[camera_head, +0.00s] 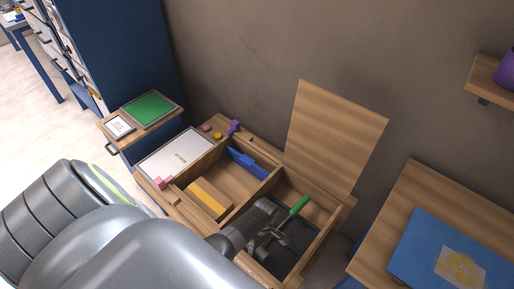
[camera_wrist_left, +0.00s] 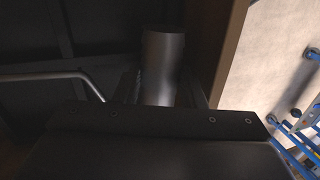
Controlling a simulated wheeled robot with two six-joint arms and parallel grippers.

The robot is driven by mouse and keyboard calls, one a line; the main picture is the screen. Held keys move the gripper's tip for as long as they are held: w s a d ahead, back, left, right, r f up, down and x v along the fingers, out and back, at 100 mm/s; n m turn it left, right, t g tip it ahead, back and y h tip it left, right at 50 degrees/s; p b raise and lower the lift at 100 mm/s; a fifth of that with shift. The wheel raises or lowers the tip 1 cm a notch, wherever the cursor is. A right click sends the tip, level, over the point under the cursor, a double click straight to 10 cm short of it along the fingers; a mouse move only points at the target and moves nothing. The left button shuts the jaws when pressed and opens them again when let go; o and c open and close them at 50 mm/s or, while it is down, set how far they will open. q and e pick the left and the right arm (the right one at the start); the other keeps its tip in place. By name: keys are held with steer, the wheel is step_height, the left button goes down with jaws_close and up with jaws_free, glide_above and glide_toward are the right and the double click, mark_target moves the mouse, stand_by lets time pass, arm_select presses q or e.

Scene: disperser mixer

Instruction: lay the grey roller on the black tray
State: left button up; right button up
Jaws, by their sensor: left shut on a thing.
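The grey roller (camera_wrist_left: 163,62) is a dark grey cylinder between the fingers of my left gripper (camera_wrist_left: 160,92) in the left wrist view. A thin metal rod (camera_wrist_left: 62,76) runs to its left. In the head view, my left gripper (camera_head: 262,228) is over the right compartment of the wooden box, shut on the roller. A green handle (camera_head: 299,206) on a metal frame sticks out beside the fingers. The black tray (camera_head: 293,238) lies in that compartment, partly hidden by my gripper. I cannot tell whether the roller touches it. My right gripper is not in view.
The wooden box (camera_head: 325,238) has dividers and a raised lid (camera_head: 333,135) behind. A white board (camera_head: 176,155) lies at left. A table with a blue board (camera_head: 450,255) stands at right.

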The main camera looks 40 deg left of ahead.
arm_select(q)
steer(key=shift+f+b, duration=0.85)
steer(key=shift+f, duration=0.3)
stand_by(0.4)
steer(key=o, duration=1.3)
steer(key=shift+r, duration=0.3)
steer(key=p+v, duration=0.1)
steer(key=v, duration=1.6)
steer(key=shift+w+p, duration=0.15)
steer(key=shift+p, duration=0.2)
